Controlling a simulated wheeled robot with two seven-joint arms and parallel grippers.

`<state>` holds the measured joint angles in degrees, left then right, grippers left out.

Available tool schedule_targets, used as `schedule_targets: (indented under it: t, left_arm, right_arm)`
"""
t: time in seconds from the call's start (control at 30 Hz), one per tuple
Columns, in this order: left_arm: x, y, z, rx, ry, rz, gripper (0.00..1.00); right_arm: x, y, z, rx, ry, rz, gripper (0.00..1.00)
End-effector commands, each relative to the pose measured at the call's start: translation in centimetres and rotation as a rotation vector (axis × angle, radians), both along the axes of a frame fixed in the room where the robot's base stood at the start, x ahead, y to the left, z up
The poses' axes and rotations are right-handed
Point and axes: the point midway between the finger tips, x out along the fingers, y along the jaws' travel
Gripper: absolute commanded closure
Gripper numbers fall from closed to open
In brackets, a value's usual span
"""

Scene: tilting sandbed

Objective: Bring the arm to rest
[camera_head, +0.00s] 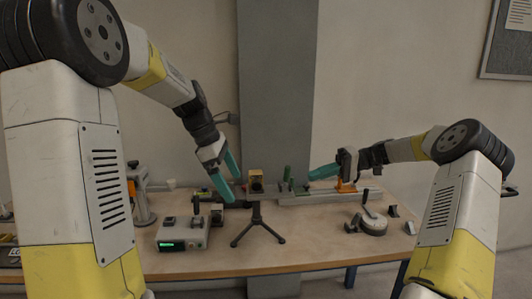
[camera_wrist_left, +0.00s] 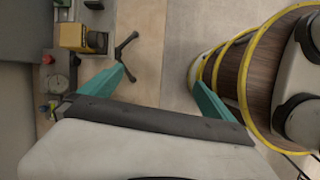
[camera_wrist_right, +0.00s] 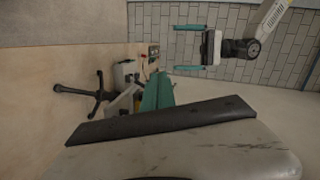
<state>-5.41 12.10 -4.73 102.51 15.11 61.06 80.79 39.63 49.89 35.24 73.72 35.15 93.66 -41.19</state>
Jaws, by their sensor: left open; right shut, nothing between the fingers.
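My left gripper (camera_head: 234,190) is open and empty above the workbench, left of the small black tripod (camera_head: 256,222). Its two teal fingers are spread wide in the left wrist view (camera_wrist_left: 160,76). My right gripper (camera_head: 311,177) hangs over the bench near the metal rail (camera_head: 320,196). Its teal fingers are together with nothing between them, as the right wrist view (camera_wrist_right: 158,85) also shows. The left gripper shows open at the top of the right wrist view (camera_wrist_right: 188,48). Both arms are raised and bent at the elbow.
On the workbench (camera_head: 290,248) stand a yellow block (camera_head: 256,180), a grey box with a green display (camera_head: 183,236), a round grey device with a handle (camera_head: 372,222) and an orange-and-grey device (camera_head: 141,195). A grey pillar (camera_head: 277,90) rises behind.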

Motion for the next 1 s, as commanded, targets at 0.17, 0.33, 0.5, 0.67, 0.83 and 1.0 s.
schedule_targets:
  t: [0.17,0.33,0.5,0.67,0.83,1.0]
  left_arm:
    - [-1.7,0.4,1.3,0.022,-0.072,-0.097,0.0]
    - [-4.1,1.0,2.7,0.061,-0.172,-0.239,0.0]
    - [-7.7,1.8,4.3,0.129,-0.309,-0.44,0.0]
    - [-11.0,2.4,5.2,0.208,-0.434,-0.636,0.0]
    - [-14.5,3.1,5.5,0.307,-0.555,-0.847,0.0]
    - [-17.9,3.7,5.3,0.419,-0.662,-1.058,0.0]
  right_arm:
    - [-1.8,2.6,0.9,-0.156,0.019,0.019,1.0]
    - [-4.7,5.2,1.8,-0.366,0.027,0.014,1.0]
    - [-9.2,6.8,3.0,-0.633,0.004,-0.042,1.0]
    - [-13.5,6.7,4.2,-0.839,-0.055,-0.144,1.0]
    - [-18.3,5.5,5.4,-0.992,-0.146,-0.286,1.0]
    - [-22.9,3.8,6.2,-1.068,-0.251,-0.447,1.0]
